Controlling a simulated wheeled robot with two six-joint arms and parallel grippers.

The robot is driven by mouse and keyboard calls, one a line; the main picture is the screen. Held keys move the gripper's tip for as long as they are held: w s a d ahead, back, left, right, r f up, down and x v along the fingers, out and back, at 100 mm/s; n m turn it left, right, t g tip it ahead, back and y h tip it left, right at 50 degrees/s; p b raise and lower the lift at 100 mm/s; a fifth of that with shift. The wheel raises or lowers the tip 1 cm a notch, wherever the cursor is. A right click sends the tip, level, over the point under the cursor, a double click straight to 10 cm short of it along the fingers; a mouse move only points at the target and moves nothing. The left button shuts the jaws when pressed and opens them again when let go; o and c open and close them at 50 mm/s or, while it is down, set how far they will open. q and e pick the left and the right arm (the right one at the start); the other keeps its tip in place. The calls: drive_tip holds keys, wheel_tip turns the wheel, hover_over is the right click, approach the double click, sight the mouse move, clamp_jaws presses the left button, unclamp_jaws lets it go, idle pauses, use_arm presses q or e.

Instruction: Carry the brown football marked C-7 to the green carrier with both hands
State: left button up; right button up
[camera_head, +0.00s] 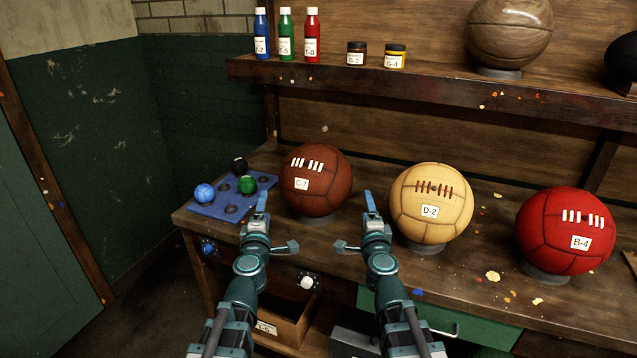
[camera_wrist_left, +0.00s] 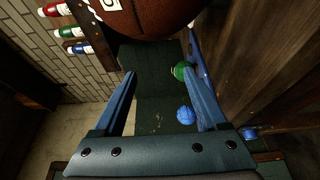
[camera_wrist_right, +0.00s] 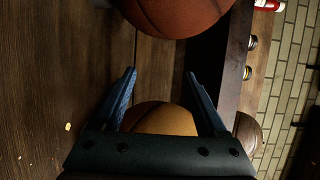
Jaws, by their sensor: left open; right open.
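The brown football marked C-7 (camera_head: 318,192) sits on a low stand on the bench, between my two grippers. It also shows at the top of the left wrist view (camera_wrist_left: 140,18) and of the right wrist view (camera_wrist_right: 170,15). My left gripper (camera_head: 262,203) is open and empty to the left of the ball. My right gripper (camera_head: 371,204) is open and empty to the right of the ball. Neither visibly touches it. I cannot make out a green carrier for certain; a green box-like front (camera_head: 470,325) shows under the bench's front edge.
The tan ball D-2 (camera_head: 432,190) stands just right of my right gripper, with the red ball B-4 (camera_head: 560,240) beyond. A blue holed tray (camera_head: 232,208) with small balls lies left of C-7. A shelf (camera_head: 430,88) with bottles and jars hangs above.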

idle(0.3)
use_arm(q)
drive_tip(key=w+d, duration=0.1)
drive_tip(key=w, duration=1.3)
drive_tip(key=shift+d, duration=0.3)
use_arm(e)
drive_tip(key=w+a, duration=0.1)
drive_tip(key=w, duration=1.3)
drive_tip(key=shift+a, duration=0.3)
